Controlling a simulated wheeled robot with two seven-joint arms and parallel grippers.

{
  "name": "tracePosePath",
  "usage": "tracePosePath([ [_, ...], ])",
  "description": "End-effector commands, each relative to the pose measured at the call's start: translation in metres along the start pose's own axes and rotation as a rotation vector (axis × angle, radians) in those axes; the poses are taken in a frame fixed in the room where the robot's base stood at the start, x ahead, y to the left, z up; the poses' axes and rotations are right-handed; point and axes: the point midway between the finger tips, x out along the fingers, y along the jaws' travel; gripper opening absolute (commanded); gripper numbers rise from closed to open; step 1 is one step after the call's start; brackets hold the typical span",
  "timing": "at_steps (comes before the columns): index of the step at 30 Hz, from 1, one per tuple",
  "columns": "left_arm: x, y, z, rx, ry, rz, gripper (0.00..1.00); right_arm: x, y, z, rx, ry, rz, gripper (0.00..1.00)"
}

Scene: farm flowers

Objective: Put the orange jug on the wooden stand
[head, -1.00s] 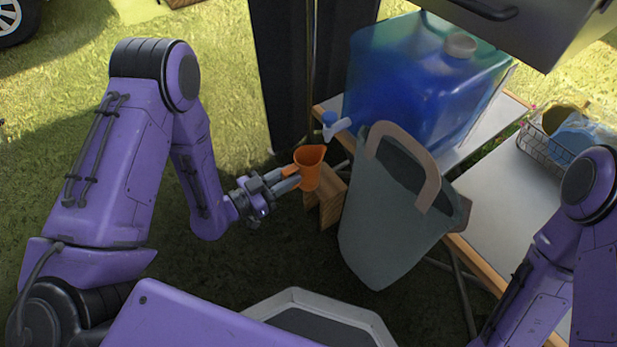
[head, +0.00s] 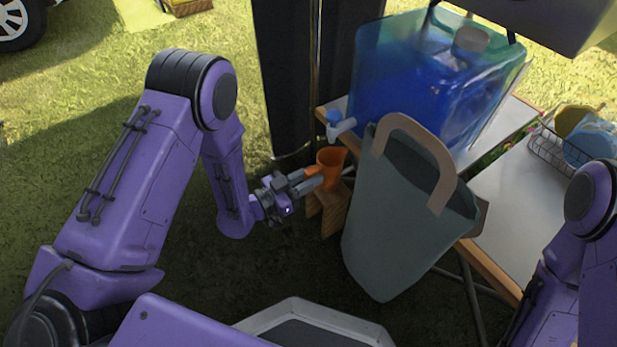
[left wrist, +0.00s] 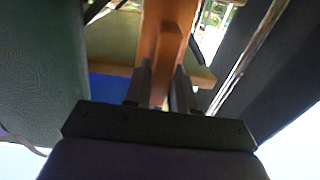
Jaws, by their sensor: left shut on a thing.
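The orange jug (head: 331,160) is upright in the head view, just below the tap of the blue water tank. My left gripper (head: 312,179) is shut on its left side, seemingly at the handle. The wooden stand (head: 329,215) is low on the ground directly under the jug in the picture. I cannot tell whether the jug's base touches it. In the left wrist view, an orange surface (left wrist: 161,35), likely the jug, lies between and beyond the fingers (left wrist: 160,90). My right gripper is not in view.
A blue water tank (head: 415,90) with a white tap (head: 341,126) stands on a table (head: 510,190). A grey-green bag (head: 400,225) with a tan handle hangs close right of the stand. Dark panels (head: 290,90) stand behind. A wire basket (head: 560,150) is at right.

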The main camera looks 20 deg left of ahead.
Motion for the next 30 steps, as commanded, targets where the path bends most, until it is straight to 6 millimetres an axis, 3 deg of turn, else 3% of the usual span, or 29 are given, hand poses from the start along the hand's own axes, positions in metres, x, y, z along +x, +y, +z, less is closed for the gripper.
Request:
tracePosePath([
  [1,0.000,0.000,0.000,0.000,0.000,0.000,0.35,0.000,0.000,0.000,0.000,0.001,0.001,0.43],
  [3,0.000,0.000,0.000,0.000,0.000,0.000,0.51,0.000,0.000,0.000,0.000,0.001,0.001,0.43],
  [14,-0.004,0.000,-0.004,-0.001,-0.002,-0.001,0.51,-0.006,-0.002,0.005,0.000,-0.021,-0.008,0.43],
  [24,-0.087,-0.001,-0.005,-0.006,-0.003,-0.007,0.51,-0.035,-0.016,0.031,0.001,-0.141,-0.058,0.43],
  [30,-0.116,0.000,-0.003,-0.003,-0.002,-0.003,0.51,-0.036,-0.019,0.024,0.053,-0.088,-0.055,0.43],
])
